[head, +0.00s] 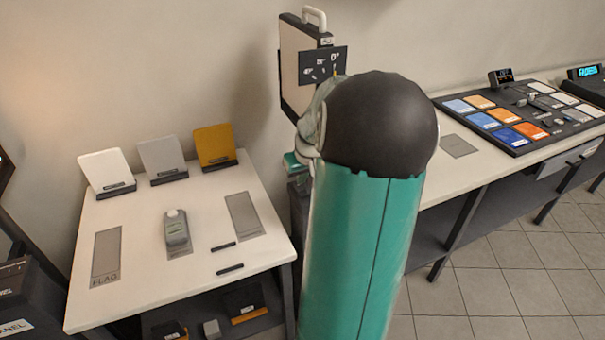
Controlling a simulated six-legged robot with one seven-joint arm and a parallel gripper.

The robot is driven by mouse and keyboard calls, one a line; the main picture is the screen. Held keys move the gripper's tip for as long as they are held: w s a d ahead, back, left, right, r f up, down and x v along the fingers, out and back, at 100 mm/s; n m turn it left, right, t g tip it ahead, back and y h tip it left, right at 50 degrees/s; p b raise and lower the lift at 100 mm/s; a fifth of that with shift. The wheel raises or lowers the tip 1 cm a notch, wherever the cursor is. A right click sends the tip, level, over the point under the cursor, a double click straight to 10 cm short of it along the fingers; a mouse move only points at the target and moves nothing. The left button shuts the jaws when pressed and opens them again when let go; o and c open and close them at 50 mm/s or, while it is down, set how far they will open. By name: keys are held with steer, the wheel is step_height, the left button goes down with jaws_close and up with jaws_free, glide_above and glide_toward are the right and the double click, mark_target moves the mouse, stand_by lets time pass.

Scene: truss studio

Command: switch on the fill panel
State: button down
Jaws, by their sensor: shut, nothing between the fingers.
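A flat upright panel (297,62) with a pale face, dark edges and a white carry handle (314,17) on top stands behind my arm, near the wall. I take it for the fill panel. A black control plate (311,66) with white markings is on its right part, facing me. My arm's teal link and black joint cover the panel's lower right. My gripper is hidden behind that joint, so its fingers and any contact with the plate cannot be seen. Whether the panel is lit cannot be told.
A white table (140,290) at left holds white, grey and orange cards (215,146) on stands and a small grey meter (176,229). A long bench (440,185) at right carries a black tray (520,147) of coloured swatches. Tiled floor (500,290) is open at lower right.

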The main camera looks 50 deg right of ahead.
mark_target(303, 189)
steer(key=shift+w, duration=0.1)
steer(key=shift+w+d+f+g+y, duration=0.2)
steer(key=shift+f+g+y, duration=0.1)
steer(key=shift+g, duration=0.1)
steer(key=shift+a, duration=0.1)
steer(key=shift+s, duration=0.1)
steer(key=shift+s+a+r, duration=0.2)
steer(key=shift+s+a, duration=0.2)
steer(key=shift+s, duration=0.25)
steer(key=shift+w+r, duration=0.15)
steer(key=shift+r, duration=0.25)
step_height(303, 189, up, 13)
stand_by(0.3)
